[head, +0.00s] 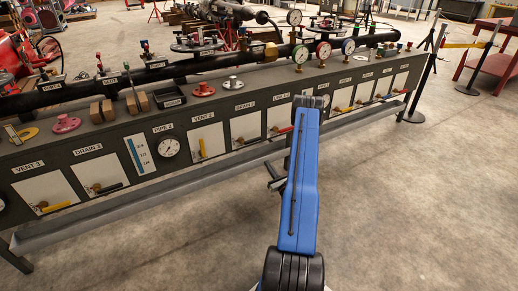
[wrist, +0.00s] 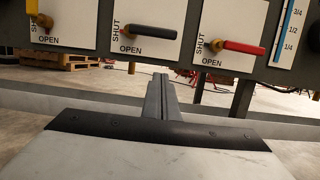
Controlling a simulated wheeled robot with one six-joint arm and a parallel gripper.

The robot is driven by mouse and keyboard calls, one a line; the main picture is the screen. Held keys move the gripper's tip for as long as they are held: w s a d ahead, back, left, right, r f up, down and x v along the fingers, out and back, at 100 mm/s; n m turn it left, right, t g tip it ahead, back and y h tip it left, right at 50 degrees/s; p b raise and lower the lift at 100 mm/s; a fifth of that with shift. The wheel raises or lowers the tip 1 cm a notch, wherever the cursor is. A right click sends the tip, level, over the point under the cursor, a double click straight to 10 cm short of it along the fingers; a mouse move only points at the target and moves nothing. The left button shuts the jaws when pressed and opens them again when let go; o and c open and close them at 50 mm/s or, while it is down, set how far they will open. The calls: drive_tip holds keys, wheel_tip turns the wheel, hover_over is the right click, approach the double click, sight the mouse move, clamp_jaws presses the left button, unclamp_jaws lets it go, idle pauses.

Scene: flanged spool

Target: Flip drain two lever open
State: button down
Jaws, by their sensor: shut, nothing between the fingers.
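The drain two panel (head: 245,127) is a white plate on the long grey bench front, left of my blue arm in the head view. Its black lever (wrist: 152,33) lies level in the wrist view, stretching right from a brass pivot (wrist: 127,30). SHUT is written upright left of the pivot and OPEN below the lever. My gripper (wrist: 160,78) is shut and empty, its fingers pointing at the bench. It appears below the black lever in the wrist view, apart from it. In the head view the gripper (head: 272,174) is partly hidden by my arm.
A yellow lever (wrist: 40,15) stands upright on the left plate. A red lever (wrist: 243,47) lies level on the right plate, with a blue level strip (wrist: 288,30) beyond. A rail (head: 150,195) runs low along the bench. The floor in front is clear.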

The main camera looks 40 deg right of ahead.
drive_tip(key=shift+w, duration=0.1)
drive_tip(key=w+d+r, duration=0.2)
drive_tip(key=w+r, duration=0.4)
drive_tip(key=w, duration=0.3)
drive_tip(key=shift+w+r, duration=0.15)
drive_tip(key=shift+r, duration=0.1)
drive_tip(key=shift+d, duration=0.25)
idle(0.3)
